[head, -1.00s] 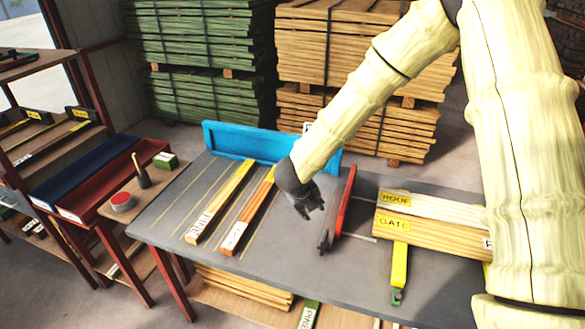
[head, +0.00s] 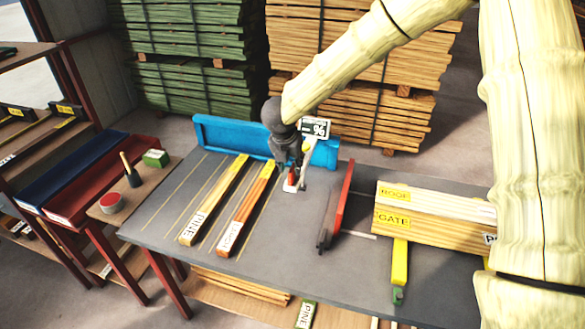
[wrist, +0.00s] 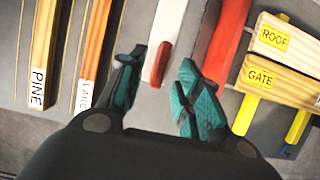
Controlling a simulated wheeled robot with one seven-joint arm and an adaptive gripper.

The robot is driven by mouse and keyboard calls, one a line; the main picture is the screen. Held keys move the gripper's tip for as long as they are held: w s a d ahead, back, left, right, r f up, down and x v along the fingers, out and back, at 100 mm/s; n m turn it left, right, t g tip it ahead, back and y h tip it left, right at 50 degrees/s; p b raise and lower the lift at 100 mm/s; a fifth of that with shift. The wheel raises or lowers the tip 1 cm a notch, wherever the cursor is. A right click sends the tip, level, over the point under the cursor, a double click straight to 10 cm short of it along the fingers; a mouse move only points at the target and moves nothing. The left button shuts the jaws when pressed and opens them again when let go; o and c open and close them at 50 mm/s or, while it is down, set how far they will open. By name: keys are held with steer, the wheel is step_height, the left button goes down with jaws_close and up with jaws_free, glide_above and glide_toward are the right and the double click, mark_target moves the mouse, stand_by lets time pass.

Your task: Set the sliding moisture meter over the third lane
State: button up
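The moisture meter has a white display marked % (head: 317,128) at the blue rail (head: 225,137), and a pale arm with a red end reaching over the table. In the wrist view its white arm with the red end (wrist: 160,62) lies between my fingertips. My gripper (head: 291,181) is open around or just above it; contact cannot be told. It also shows in the wrist view (wrist: 162,66). The meter sits right of the orange-topped board (head: 246,209). A yellow PINE board (head: 214,200) lies further left. Thin yellow lines mark lanes on the grey table (head: 280,255).
A red bar with a dark end (head: 342,195) stands close on the right of my gripper. Boards labelled ROOF (head: 440,196) and GATE (head: 435,228) lie further right over a yellow bar (head: 399,264). A side table holds a red tin (head: 110,202). Lumber stacks stand behind.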

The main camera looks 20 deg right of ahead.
mark_target(292, 168)
steer(key=shift+p+x, duration=0.65)
steer(key=shift+x, duration=1.85)
jaws_close()
